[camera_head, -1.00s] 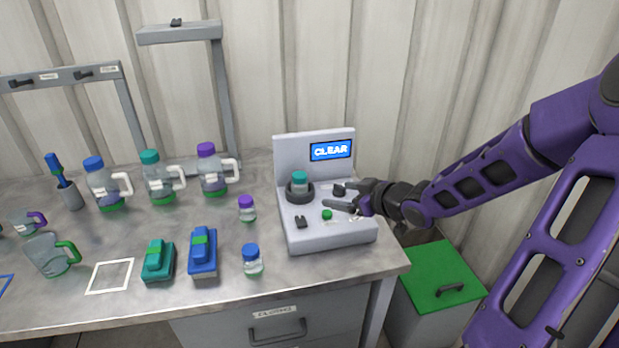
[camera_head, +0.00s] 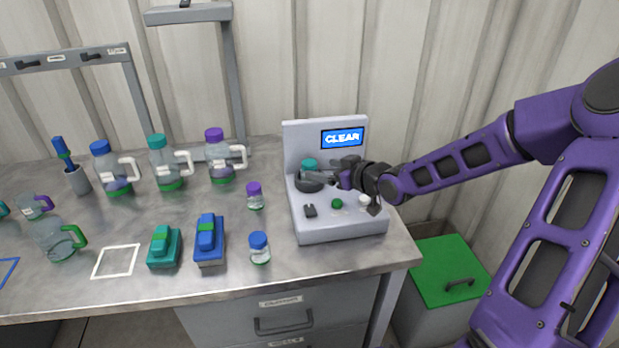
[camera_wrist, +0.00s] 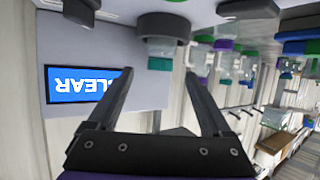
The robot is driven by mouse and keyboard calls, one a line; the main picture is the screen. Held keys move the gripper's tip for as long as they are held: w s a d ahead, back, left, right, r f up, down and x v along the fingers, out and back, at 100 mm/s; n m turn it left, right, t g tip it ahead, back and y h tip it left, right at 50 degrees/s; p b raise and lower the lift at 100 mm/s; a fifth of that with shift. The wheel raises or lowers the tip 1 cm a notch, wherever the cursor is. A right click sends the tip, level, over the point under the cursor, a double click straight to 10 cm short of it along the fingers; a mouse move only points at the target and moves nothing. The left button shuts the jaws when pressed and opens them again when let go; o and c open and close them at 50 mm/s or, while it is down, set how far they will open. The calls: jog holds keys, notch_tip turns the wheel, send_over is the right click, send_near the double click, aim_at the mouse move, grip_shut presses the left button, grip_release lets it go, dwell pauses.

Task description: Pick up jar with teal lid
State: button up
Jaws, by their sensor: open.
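The small jar with a teal lid (camera_head: 309,165) sits in a dark round holder on the grey device (camera_head: 340,228). My gripper (camera_head: 328,171) is at the jar's right, level with its upper part, and partly covers it. In the wrist view, which is upside down, the jar (camera_wrist: 161,45) lies just ahead of the open fingers (camera_wrist: 160,78), between their lines. No grip on the jar shows. A taller teal-lidded jug with a handle (camera_head: 168,163) stands at the back left of the bench.
The device's upright panel with a "CLEAR" screen (camera_head: 342,138) stands close behind my gripper. A purple-lidded jar (camera_head: 254,195) and a blue-lidded jar (camera_head: 259,247) stand left of the device. A green-lidded bin (camera_head: 445,270) is below right.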

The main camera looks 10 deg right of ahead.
aim_at(314, 169)
jog(key=b+x, duration=0.1)
jog(key=x, duration=0.6)
jog(key=shift+f, duration=0.25)
jog(key=shift+s, duration=0.1)
grip_shut()
